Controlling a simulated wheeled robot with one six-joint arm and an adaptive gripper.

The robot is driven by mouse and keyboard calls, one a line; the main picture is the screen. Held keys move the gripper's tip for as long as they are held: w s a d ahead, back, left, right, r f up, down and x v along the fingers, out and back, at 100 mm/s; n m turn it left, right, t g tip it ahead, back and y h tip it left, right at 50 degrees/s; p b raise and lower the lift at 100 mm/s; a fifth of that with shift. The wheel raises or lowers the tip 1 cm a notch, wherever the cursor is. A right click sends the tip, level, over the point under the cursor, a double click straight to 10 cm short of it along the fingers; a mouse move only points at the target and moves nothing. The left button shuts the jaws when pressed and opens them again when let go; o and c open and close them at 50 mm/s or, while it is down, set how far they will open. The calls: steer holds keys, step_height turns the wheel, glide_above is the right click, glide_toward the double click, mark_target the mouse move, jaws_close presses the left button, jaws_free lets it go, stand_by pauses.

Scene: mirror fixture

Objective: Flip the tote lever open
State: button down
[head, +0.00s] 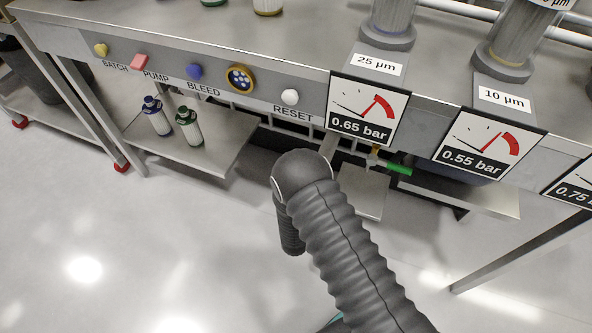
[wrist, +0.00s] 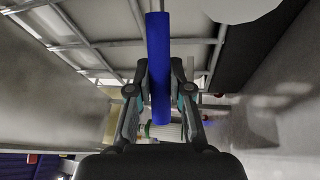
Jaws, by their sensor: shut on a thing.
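In the wrist view, a long straight blue bar (wrist: 158,50) runs upward between the fingers of my gripper (wrist: 160,78). The fingers are close on both sides of it, and my gripper is shut on it. It looks like a lever handle; its mounting is hidden. In the head view, my dark ribbed arm covers the gripper and the blue bar. A green handle (head: 398,168) sticks out to the right from a small brass fitting (head: 375,151) under the bench, just beyond my arm. I cannot tell which tote either handle belongs to.
The bench front carries several buttons and gauge signs, including the 0.65 bar sign (head: 366,108). A bench leg (head: 520,252) stands at right.

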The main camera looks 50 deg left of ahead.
steer(key=c, duration=1.1)
jaws_free()
steer(key=shift+o, duration=0.2)
steer(key=v, duration=1.2)
steer(key=shift+f, duration=0.15)
